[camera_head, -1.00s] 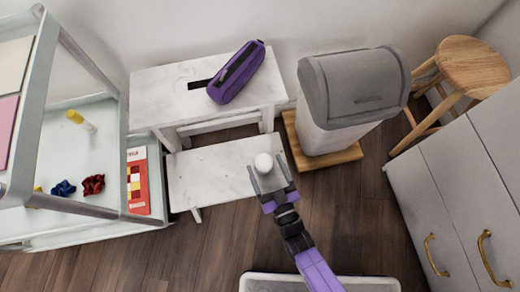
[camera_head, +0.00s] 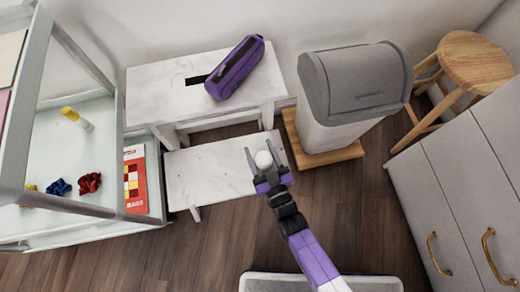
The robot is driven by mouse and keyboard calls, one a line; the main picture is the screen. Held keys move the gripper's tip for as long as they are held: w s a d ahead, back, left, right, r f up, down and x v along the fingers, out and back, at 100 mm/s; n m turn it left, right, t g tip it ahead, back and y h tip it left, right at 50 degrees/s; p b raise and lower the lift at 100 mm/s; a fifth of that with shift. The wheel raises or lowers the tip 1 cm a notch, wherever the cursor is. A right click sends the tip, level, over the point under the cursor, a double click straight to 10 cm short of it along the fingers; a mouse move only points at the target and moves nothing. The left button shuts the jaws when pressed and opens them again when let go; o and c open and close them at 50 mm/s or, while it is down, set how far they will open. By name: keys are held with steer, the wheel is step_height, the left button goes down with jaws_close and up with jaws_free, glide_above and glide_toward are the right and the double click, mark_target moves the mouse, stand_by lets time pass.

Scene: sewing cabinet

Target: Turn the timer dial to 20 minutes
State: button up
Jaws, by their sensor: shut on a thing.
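A small white round object (camera_head: 263,160), which looks like the timer, is on the lower step of the white marble-patterned step stool (camera_head: 205,185). My gripper (camera_head: 262,158) reaches it from the front, with one finger on each side, and is shut on it. No dial marks or numbers can be read at this size, so the setting cannot be told. The fingers and the gripper's body hide the near side of the object.
A purple case (camera_head: 235,68) lies on the stool's upper step. A grey-lidded bin (camera_head: 355,85) stands on a wooden base at the right. A shelf cart (camera_head: 90,150) is at the left, drawers (camera_head: 455,190) at the right.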

mark_target(268, 169)
steer(key=shift+a+n+g+y+b, duration=0.1)
steer(key=shift+n+g+y+b, duration=0.2)
steer(key=shift+y, duration=0.1)
steer(key=shift+c, duration=0.3)
steer(key=o, duration=1.4)
steer(key=p+v, duration=0.2)
steer(key=v, duration=0.5)
steer(key=shift+s, duration=0.1)
steer(key=shift+s+d, duration=0.25)
steer(key=shift+s, duration=0.05)
